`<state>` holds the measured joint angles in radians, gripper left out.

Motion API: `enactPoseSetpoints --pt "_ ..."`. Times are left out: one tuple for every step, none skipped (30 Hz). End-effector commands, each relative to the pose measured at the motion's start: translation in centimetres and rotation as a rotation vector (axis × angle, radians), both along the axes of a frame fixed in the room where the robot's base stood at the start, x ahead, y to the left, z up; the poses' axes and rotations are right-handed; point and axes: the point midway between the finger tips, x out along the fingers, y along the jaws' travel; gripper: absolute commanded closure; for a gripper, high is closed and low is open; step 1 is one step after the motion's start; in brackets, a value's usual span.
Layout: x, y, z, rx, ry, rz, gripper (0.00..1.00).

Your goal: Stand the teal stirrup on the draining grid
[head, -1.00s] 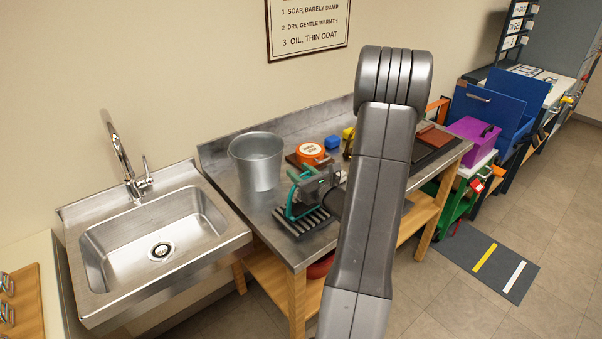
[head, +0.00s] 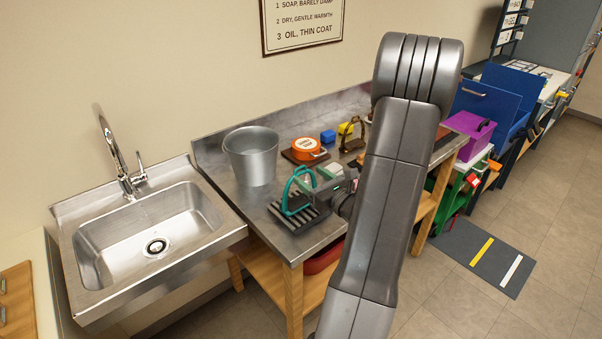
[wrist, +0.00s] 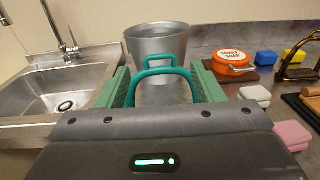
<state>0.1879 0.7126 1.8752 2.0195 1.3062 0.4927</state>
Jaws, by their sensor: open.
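The teal stirrup (head: 287,196) is an open loop and appears upright on the dark slatted draining grid (head: 300,222) at the near corner of the steel bench. My gripper (head: 326,183) is just to its right, with green fingers spread. In the wrist view the stirrup (wrist: 162,72) shows ahead, between my open fingers (wrist: 160,88), with clear gaps at both sides. Its lower part and the grid are hidden there by my gripper's body.
A grey metal bucket (head: 251,157) stands just behind the grid. An orange soap tin (head: 307,148), a blue block (head: 328,136) and a brass-brown stirrup (head: 352,136) stand further back. A steel sink (head: 150,235) is at left.

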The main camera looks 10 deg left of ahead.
Motion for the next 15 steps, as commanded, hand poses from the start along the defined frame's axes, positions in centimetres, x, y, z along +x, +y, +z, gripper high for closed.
enactPoseSetpoints --pt "-0.6 -0.9 -0.2 -0.001 -0.001 -0.004 0.39" --pt "-0.9 -1.3 -0.1 -0.001 -0.001 -0.005 0.39" --pt "-1.4 -1.8 -0.1 0.0 0.0 -0.004 0.39" --pt "-1.7 -2.1 -0.1 0.0 0.0 -0.003 0.39" --pt "-1.9 -2.4 -0.1 0.0 0.0 -0.004 0.39" --pt "-2.2 -2.8 -0.1 -0.001 -0.001 -0.003 0.39" --pt "-2.4 -3.0 -0.1 -0.001 -0.001 -0.002 0.39" --pt "-2.6 -3.2 0.0 0.0 0.0 -0.002 0.39" --pt "-2.8 -3.4 0.0 0.0 0.0 -0.002 0.39" --pt "-2.9 -3.5 0.0 0.001 0.001 -0.001 0.39" --pt "-3.0 -3.6 0.0 0.001 0.001 0.0 0.39" --pt "-3.1 -3.7 0.0 0.001 0.001 0.0 0.39" --pt "-3.2 -3.7 0.0 0.001 0.001 0.001 0.39" --pt "-3.2 -3.7 0.0 0.001 0.001 0.001 0.39" --pt "-3.3 -3.8 0.0 0.001 0.001 0.001 0.39"
